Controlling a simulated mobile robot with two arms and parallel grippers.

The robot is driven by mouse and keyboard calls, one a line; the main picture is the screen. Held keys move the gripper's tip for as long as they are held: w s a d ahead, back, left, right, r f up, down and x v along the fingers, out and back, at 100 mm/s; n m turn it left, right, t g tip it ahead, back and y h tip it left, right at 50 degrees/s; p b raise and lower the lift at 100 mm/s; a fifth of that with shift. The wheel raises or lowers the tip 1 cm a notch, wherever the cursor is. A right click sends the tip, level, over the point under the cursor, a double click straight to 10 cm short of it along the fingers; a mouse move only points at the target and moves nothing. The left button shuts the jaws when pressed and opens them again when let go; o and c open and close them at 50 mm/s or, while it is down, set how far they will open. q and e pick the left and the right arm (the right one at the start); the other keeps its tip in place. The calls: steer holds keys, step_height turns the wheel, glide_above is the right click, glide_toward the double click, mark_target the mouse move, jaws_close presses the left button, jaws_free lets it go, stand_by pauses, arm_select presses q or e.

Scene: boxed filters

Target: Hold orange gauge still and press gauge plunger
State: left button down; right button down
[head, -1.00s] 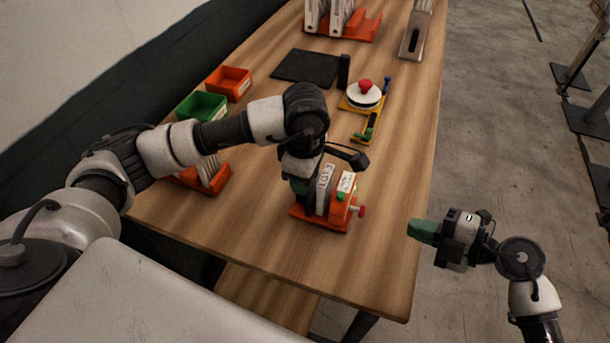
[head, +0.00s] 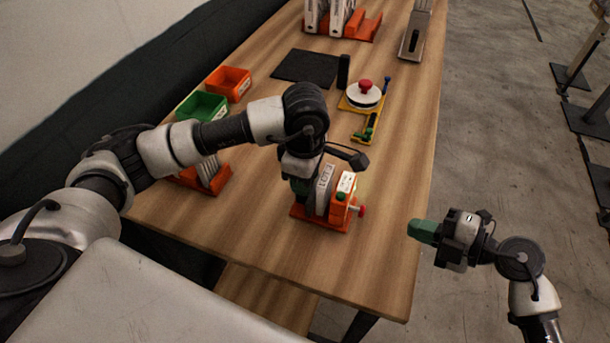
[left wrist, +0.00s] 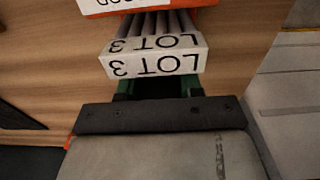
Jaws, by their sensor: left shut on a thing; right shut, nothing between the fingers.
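The orange gauge (head: 340,211) stands near the table's front right, with a white label on top and a red plunger (head: 361,211) on its right side. A grey pleated filter (head: 324,188) stands at its left. In the left wrist view the filter's label (left wrist: 155,57) reads LOT 3. My left gripper (head: 301,187) is shut on the filter, with green fingers at its sides; the arm partly hides this. The gauge's orange edge (left wrist: 208,20) shows beyond the filter. My right gripper (head: 424,231) is shut and empty, off the table's right edge, clear of the plunger.
A yellow fixture with a red knob (head: 365,86) and a black mat (head: 305,67) lie farther back.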

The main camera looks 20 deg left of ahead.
mark_target(378, 224)
stand_by(0.4)
steer(key=shift+w+d+f+n+t+h, duration=0.2)
steer(key=shift+w+f+t+h, duration=0.15)
steer(key=shift+h, duration=0.2)
steer(key=shift+w+d+f+n+t+h, duration=0.15)
steer(key=shift+f+n+t+h, duration=0.1)
steer(key=shift+f+h, duration=0.25)
steer(key=shift+w+d+f+n+t+h, duration=0.25)
steer(key=shift+w+d+f+t+h, duration=0.15)
steer(key=shift+t+h, duration=0.3)
steer(key=shift+w+d+t+h, duration=0.4)
steer(key=shift+w+h, duration=0.05)
steer(key=shift+h, duration=0.2)
steer(key=shift+s+a, duration=0.15)
steer(key=shift+a, duration=2.05)
steer(key=shift+s+a, duration=0.1)
steer(key=shift+a, duration=2.1)
steer(key=shift+a, duration=0.15)
steer(key=shift+s+a, duration=0.1)
steer(key=shift+a, duration=0.2)
